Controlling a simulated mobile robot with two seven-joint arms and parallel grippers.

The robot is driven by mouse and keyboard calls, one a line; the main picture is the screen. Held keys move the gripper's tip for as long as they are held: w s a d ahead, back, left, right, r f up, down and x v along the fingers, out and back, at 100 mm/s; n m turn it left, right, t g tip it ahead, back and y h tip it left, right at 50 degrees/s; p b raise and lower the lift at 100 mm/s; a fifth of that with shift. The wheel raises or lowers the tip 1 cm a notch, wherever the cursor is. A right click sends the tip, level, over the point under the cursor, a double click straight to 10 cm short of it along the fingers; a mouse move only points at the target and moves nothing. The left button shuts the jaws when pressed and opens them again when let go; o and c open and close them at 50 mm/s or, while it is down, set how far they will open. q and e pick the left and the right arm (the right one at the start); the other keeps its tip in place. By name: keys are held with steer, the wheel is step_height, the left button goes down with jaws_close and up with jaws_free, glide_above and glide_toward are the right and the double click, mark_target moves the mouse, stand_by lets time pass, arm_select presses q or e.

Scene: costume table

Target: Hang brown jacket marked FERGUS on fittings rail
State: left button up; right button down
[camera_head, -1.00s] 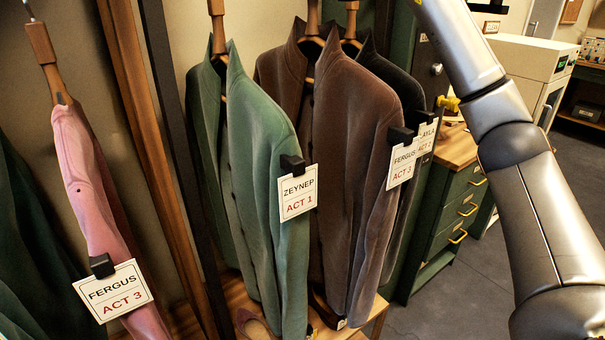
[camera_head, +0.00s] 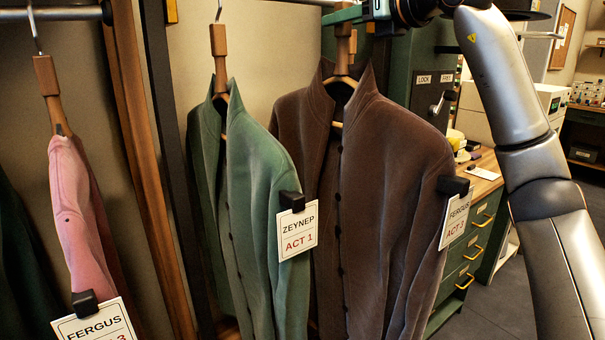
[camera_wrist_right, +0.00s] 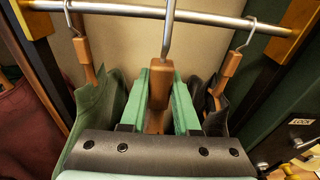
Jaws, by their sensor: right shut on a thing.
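The brown jacket (camera_head: 372,175) with a FERGUS tag (camera_head: 455,216) hangs upright from a wooden hanger, right of the green jacket in the head view. My right gripper (camera_head: 350,14) is at the top of that view. In the right wrist view its green fingers (camera_wrist_right: 160,95) are shut on the neck of the hanger (camera_wrist_right: 159,75). The metal hook (camera_wrist_right: 168,30) rises across the rail (camera_wrist_right: 120,11) and leaves the top of the picture. I cannot tell whether it rests on the rail. My left gripper is not in view.
The green ZEYNEP jacket (camera_head: 250,180) is close on the left. A dark jacket (camera_wrist_right: 217,104) hangs on the right in the wrist view. A pink FERGUS garment (camera_head: 80,205) hangs left of the uprights (camera_head: 165,170). A green drawer cabinet (camera_head: 470,240) stands right.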

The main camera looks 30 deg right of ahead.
steer(key=b, duration=0.1)
glide_above(375, 66)
steer(key=shift+w+d+r, duration=0.25)
steer(key=shift+w+d, duration=0.05)
stand_by(1.6)
